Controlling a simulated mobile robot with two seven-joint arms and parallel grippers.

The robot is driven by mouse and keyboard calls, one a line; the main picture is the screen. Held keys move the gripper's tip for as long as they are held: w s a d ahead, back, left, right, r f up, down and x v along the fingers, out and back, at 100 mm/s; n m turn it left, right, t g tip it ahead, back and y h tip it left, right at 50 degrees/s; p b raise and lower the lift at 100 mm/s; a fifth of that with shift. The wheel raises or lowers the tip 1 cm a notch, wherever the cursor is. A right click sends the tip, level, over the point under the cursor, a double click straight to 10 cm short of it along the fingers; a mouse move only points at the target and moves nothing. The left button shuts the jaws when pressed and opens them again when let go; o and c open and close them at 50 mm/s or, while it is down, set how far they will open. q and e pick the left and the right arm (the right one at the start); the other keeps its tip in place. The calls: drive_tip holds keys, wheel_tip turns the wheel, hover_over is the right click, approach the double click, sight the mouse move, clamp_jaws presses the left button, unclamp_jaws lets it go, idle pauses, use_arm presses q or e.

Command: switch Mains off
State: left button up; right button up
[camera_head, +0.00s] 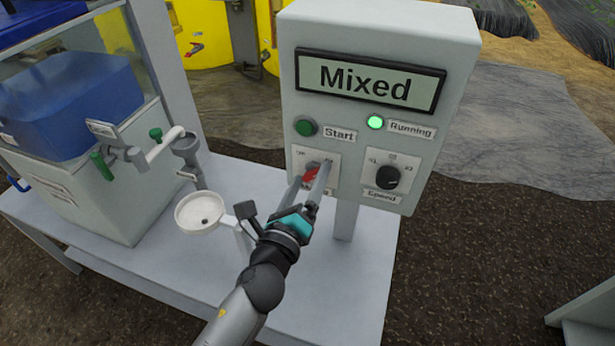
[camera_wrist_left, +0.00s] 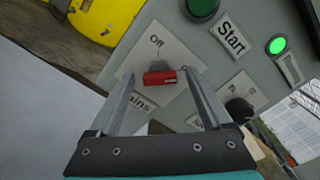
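The Mains switch is a red handle (camera_head: 311,174) on a white plate (camera_head: 329,155) on the front of the grey control box (camera_head: 383,28). The red handle also shows in the left wrist view (camera_wrist_left: 160,77), with "Off" printed above it and a partly hidden "Mains" label below. My left gripper (camera_head: 310,178) is in front of the plate with its two fingers apart. In the left wrist view the fingers (camera_wrist_left: 160,80) stand on either side of the handle, with gaps visible. The right gripper is not in view.
The box carries a "Mixed" display (camera_head: 370,82), a green Start button (camera_head: 306,126), a lit green Running lamp (camera_head: 376,122) and a black Speed knob (camera_head: 387,177). A white bowl (camera_head: 201,212) and a tank with valves (camera_head: 75,190) stand left of my arm on the table (camera_head: 345,285).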

use_arm(q)
clamp_jaws()
idle(0.5)
